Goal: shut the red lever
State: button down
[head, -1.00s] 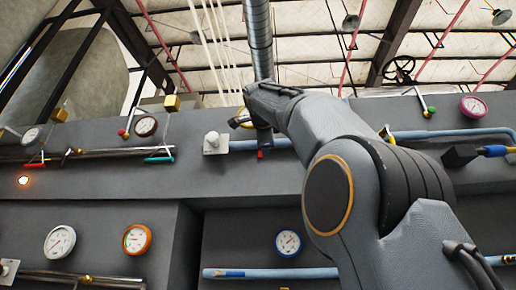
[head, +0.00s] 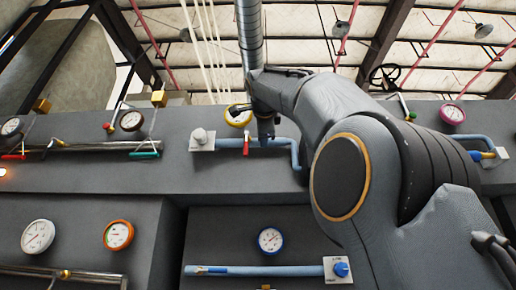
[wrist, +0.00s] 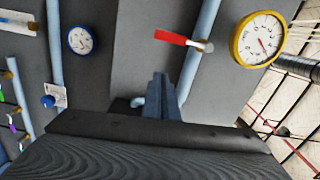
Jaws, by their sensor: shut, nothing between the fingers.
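The red lever (head: 246,145) sits on a blue pipe (head: 222,143) on the grey wall, below a yellow-rimmed gauge (head: 238,117). Its handle points down, across the pipe. In the wrist view the red lever (wrist: 172,37) sticks out to the left from a brass-coloured pivot (wrist: 206,46) on the pipe. My gripper (head: 266,138) is just right of the lever in the head view.
Another red handle (head: 13,157) and a teal handle (head: 144,154) are on a metal pipe at the left. A white plate with a knob (head: 201,141) ends the blue pipe. A blue-rimmed gauge (head: 270,240) and a lower blue pipe (head: 255,271) are below. My arm covers the right side.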

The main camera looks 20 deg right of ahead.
jog(key=b+v, duration=0.1)
jog(key=v, duration=0.6)
jog(key=shift+a+b, duration=0.2)
jog(key=shift+b, duration=0.15)
